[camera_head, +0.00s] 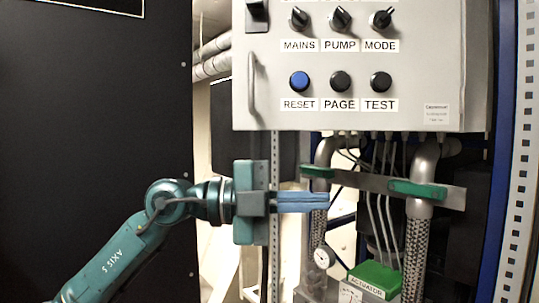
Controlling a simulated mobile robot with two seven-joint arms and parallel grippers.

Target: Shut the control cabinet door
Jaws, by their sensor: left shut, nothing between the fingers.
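The grey control cabinet (440,60) fills the upper middle, its front facing me. The front carries knobs marked MAINS, PUMP and MODE, and buttons marked RESET, PAGE and TEST. A vertical bar handle (252,85) is on its left side. I cannot tell whether the door stands slightly ajar; its top is out of the picture. My left gripper (326,201) is below the cabinet's lower edge, pointing right. Its fingers are together with nothing between them, and it appears apart from the cabinet. My right gripper is not in view.
A large black panel (90,120) stands at the left, behind my left arm. A perforated upright (522,150) stands at the right.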

